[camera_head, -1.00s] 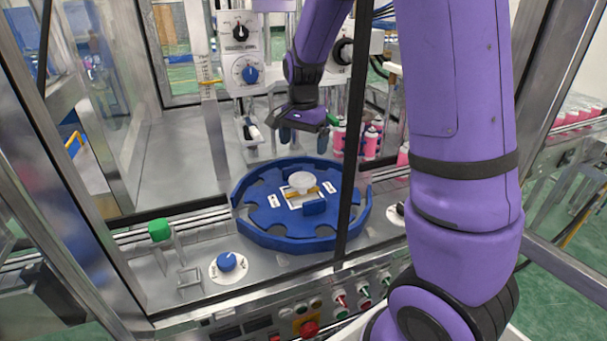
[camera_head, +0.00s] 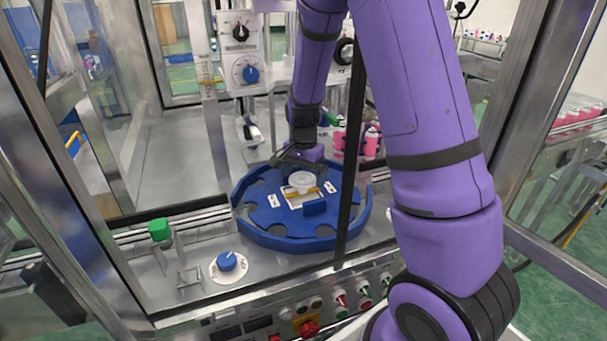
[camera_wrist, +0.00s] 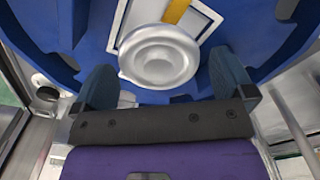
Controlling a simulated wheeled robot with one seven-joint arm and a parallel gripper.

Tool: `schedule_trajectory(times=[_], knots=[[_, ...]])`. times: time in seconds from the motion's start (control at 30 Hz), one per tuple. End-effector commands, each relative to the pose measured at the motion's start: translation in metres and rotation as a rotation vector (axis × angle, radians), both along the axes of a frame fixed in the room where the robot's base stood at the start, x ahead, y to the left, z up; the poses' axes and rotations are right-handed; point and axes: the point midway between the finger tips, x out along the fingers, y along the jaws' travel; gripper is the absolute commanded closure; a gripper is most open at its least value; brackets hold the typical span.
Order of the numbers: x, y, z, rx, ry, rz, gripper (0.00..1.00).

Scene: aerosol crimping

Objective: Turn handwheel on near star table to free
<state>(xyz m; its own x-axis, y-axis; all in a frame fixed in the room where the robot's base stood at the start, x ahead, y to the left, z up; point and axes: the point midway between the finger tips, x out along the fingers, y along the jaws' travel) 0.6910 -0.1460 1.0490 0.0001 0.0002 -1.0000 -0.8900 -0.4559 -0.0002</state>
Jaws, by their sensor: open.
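The blue star table (camera_head: 262,225) sits on the machine deck, with a pale grey handwheel (camera_head: 301,180) at its middle. A white label plate and a yellow pointer lie under the handwheel. In the wrist view the handwheel (camera_wrist: 158,56) is just ahead of my gripper (camera_wrist: 165,85), roughly centred between the two open fingers. The fingers look apart from the handwheel. In the head view my gripper (camera_head: 298,160) is just behind the handwheel, over the far part of the star table (camera_wrist: 270,45). The pointer's marked setting is too small to read.
Pink cans (camera_head: 371,142) stand behind the table to the right. A blue knob (camera_head: 227,261) and a green-capped post (camera_head: 160,230) are at the front left. A dark upright frame bar (camera_head: 352,150) crosses the table's right side. Dial panels (camera_head: 246,72) stand behind.

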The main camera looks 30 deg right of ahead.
Motion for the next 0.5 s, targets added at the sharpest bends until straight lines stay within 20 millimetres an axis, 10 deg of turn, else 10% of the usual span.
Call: schedule_trajectory(times=[0.23, 0.5], knots=[[0.0000, 0.0000, 0.0002, 0.000, 0.000, 0.000, 0.45], [0.0001, 0.0000, 0.0004, 0.000, 0.000, 0.020, 0.45]])
